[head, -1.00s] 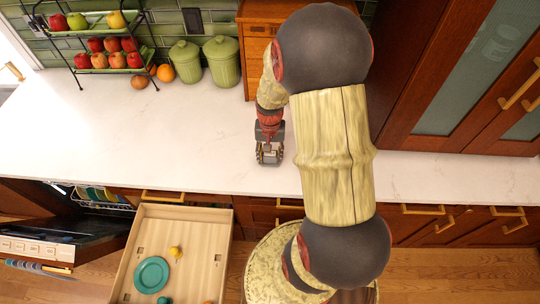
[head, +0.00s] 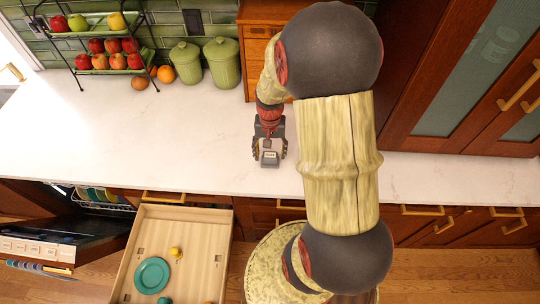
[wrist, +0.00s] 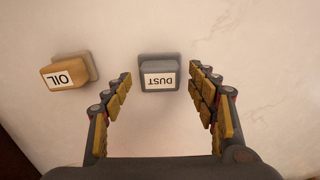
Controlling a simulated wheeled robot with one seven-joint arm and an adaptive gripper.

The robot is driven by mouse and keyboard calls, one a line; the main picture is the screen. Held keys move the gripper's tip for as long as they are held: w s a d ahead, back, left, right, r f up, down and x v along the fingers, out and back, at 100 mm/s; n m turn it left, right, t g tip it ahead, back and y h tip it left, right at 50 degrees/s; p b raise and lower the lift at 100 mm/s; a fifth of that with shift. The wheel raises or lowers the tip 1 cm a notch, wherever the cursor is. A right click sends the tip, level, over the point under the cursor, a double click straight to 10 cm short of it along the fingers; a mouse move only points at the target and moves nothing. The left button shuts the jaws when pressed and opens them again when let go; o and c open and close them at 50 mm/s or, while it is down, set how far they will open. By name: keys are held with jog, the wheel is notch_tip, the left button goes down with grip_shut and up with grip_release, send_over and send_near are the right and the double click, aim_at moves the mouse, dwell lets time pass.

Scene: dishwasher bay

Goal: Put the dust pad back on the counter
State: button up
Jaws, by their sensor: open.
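The dust pad (wrist: 159,75) is a grey block with a white DUST label, upside down in the wrist view. It rests on the pale counter (wrist: 250,60). My gripper (wrist: 160,84) is open, with one finger on each side of the pad and a visible gap to both. In the head view my gripper (head: 269,152) points down over the counter's front part, and the pad's label (head: 270,156) shows between the fingers. The pad's underside is hidden.
A tan OIL pad (wrist: 66,72) lies left of the dust pad in the wrist view; my arm seems to hide it in the head view. Green canisters (head: 222,62) and a fruit rack (head: 105,45) stand behind. An open drawer (head: 214,255) holds a teal plate (head: 151,275).

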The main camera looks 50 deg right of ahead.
aim_at(270, 156)
notch_tip(270, 156, up, 9)
jog(key=p, duration=0.1)
jog(key=a+r+n+t, duration=0.2)
jog(key=a+r+n, duration=0.2)
jog(key=a+r, duration=0.8)
jog(key=s+a+r+n+t, duration=0.3)
jog(key=s+a+r+n, duration=0.2)
jog(key=a, duration=0.5)
notch_tip(270, 156, up, 3)
jog(key=shift+s+a+f+n+t, duration=0.1)
jog(key=shift+s+a+n+t, duration=0.25)
jog(key=shift+s, duration=0.9)
